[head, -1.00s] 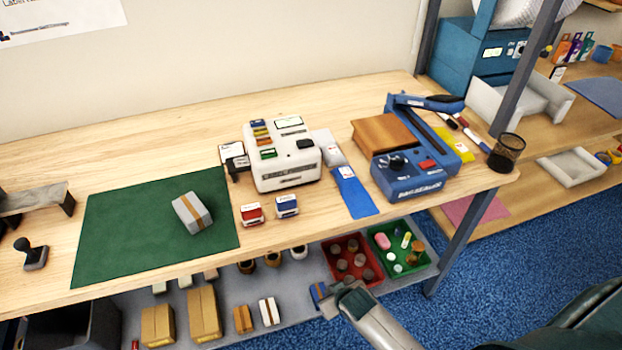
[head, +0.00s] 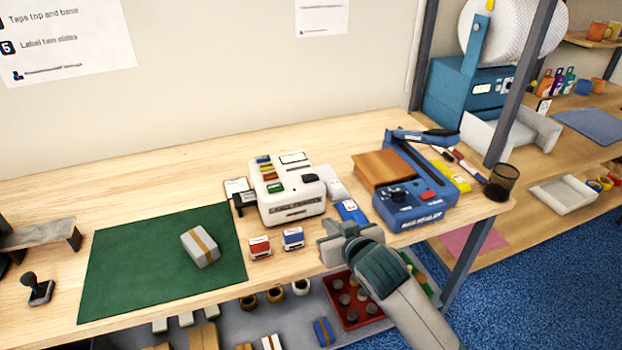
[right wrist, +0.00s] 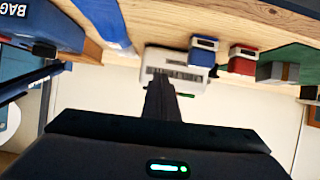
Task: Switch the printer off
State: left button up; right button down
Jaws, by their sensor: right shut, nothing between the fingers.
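The white label printer (head: 290,195) stands on the wooden bench, with coloured keys, a small light panel and a black part (head: 310,178) on top. I cannot tell which part is its power switch. In the right wrist view the printer (right wrist: 190,58) shows upside down, beyond the fingers. My right gripper (head: 335,232) is in front of the printer and to its right, over the bench's front edge, apart from it. Its dark fingers (right wrist: 162,92) are shut and empty, pointing towards the printer. My left gripper is in neither view.
A blue bag sealer (head: 415,205) stands right of the printer. Red (head: 260,247) and blue (head: 293,238) stamps sit in front of it. A grey carton (head: 200,248) lies on the green mat (head: 130,270). The bench behind the printer is clear.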

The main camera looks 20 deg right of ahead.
jog(key=w+r+t, duration=0.2)
jog(key=w+r, duration=0.3)
jog(key=r, duration=0.4)
jog(key=shift+r, duration=0.4)
jog(key=shift+s, duration=0.1)
jog(key=p, duration=0.3)
send_over(309, 187)
notch_tip(309, 187, down, 2)
jog(key=shift+s+d+f, duration=0.1)
jog(key=shift+s, duration=0.05)
notch_tip(309, 187, down, 2)
jog(key=shift+f+p, duration=0.2)
jog(key=shift+p, duration=0.1)
jog(key=shift+f, duration=0.95)
